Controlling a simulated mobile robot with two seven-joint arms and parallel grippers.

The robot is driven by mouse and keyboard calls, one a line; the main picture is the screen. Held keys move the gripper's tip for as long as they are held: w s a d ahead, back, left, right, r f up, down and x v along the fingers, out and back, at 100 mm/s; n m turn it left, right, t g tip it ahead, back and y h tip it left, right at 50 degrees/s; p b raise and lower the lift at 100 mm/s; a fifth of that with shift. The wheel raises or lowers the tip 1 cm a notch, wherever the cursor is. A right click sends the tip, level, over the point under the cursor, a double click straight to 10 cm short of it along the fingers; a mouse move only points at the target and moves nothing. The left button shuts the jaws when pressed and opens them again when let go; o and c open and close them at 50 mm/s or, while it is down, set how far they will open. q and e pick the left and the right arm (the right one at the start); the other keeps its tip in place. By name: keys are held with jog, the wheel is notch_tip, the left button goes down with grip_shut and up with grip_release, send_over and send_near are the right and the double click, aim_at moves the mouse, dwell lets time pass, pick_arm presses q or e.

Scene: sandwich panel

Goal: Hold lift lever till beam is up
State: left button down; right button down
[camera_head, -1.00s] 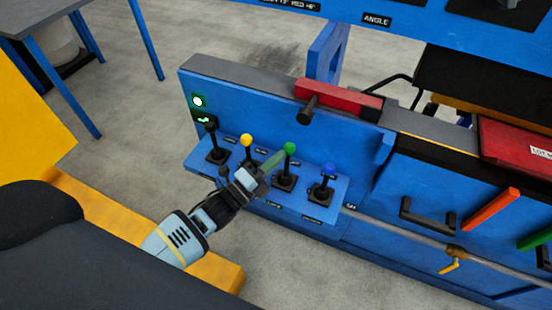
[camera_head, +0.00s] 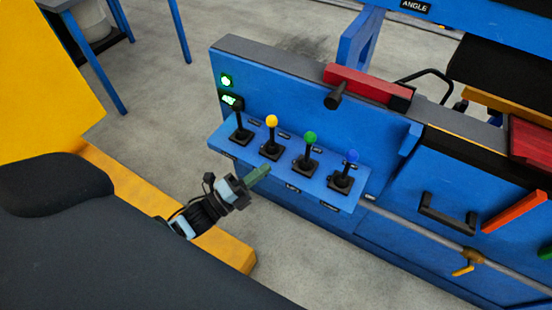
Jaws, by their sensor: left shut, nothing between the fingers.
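A blue control shelf (camera_head: 226,148) carries a row of upright levers on black bases. From left to right their knobs are black (camera_head: 237,104), yellow (camera_head: 272,121), green (camera_head: 310,137) and blue (camera_head: 351,156). My left gripper (camera_head: 264,172) is shut and empty, just in front of and below the shelf edge, apart from the levers. A blue beam with an ANGLE plate (camera_head: 416,6) crosses the top right, only partly in view. My right gripper is not in view.
A black handle (camera_head: 447,214) and orange bar (camera_head: 513,211) are at right. Bare floor lies between the panel and the yellow body (camera_head: 100,190).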

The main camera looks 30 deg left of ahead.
pick_arm(q)
jog(key=shift+v, duration=0.9)
